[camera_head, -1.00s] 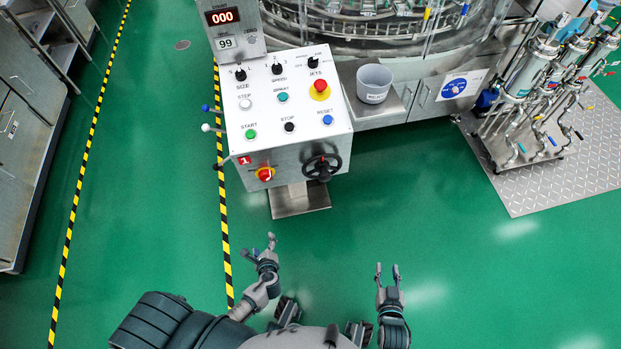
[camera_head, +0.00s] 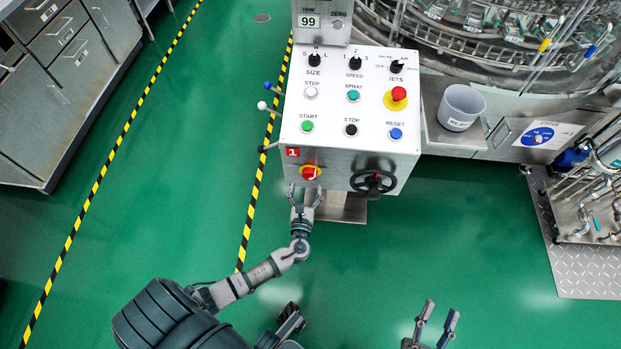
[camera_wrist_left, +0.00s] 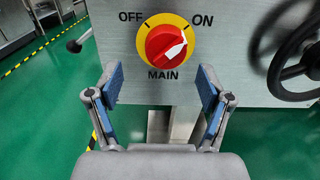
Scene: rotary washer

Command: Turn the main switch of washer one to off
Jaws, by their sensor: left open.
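The control box of washer one (camera_head: 350,105) carries a red "1" label (camera_head: 292,152) on its front. The main switch (camera_head: 311,173) is a red knob on a yellow disc on the front face, below that label. My left gripper (camera_head: 305,190) is open just in front of the switch. Its fingers (camera_wrist_left: 160,85) stand apart below the knob, not visibly touching it. My right gripper (camera_head: 438,318) is open and empty at the bottom.
A black handwheel (camera_head: 373,182) sits right of the switch; it also shows in the left wrist view (camera_wrist_left: 296,50). Levers with ball knobs (camera_head: 264,105) stick out on the box's left side. A grey bucket (camera_head: 460,107) stands at right. The green floor in front is clear.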

